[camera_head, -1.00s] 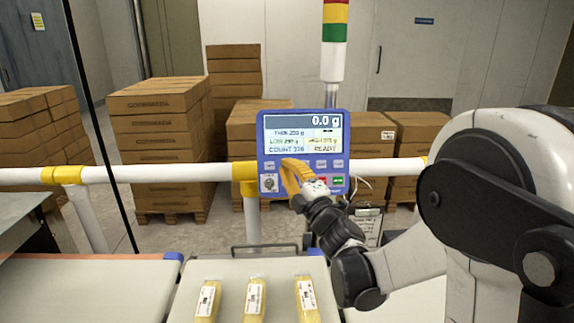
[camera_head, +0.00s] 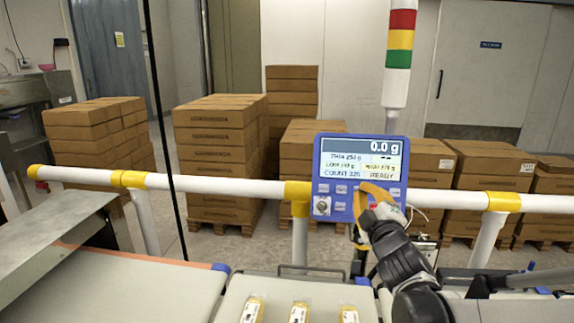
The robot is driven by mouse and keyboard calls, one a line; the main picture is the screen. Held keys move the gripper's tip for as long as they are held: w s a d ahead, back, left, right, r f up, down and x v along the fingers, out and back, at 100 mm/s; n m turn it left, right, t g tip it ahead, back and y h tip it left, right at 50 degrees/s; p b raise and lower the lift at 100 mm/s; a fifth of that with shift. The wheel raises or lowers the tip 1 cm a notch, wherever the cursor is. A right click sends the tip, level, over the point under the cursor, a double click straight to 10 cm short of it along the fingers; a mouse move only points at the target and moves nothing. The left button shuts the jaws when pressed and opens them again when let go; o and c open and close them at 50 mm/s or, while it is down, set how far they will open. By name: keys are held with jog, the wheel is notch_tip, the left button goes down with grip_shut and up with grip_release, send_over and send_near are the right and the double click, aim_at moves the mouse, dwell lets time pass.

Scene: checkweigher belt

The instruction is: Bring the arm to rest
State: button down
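My gripper (camera_head: 372,195), with yellow-orange fingers, is in front of the lower right part of the blue control panel (camera_head: 317,200). It overlaps the button area, and I cannot tell whether it touches the panel. Its finger gap is not clear from here, and no held object shows. My dark arm links (camera_head: 412,272) run from it down to the bottom edge. The panel screen (camera_head: 345,158) reads 0.0 g and READY. Some buttons on the panel's right are hidden behind the gripper.
Yellow packs (camera_head: 299,312) lie on the pale belt (camera_head: 262,285) below the panel. A white rail (camera_head: 230,184) with yellow joints crosses behind. A signal tower (camera_head: 400,50) stands behind the panel. Stacks of brown cartons (camera_head: 215,150) fill the back. Bare floor shows between them.

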jog(key=s+a+f+m+g, duration=0.1)
jog(key=s+f+m+g, duration=0.3)
jog(key=s, duration=0.5)
jog(key=s+a+f+m+g, duration=0.1)
jog(key=s+f+m+g, duration=0.2)
jog(key=s+f, duration=0.3)
jog(key=s+a+f+m+g, duration=0.2)
jog(key=s+f+m+g, duration=0.2)
jog(key=s, duration=0.9)
jog(key=shift+s+f+m+g+y, duration=0.2)
jog(key=shift+f+m+g+y, duration=0.15)
jog(key=shift+m, duration=0.35)
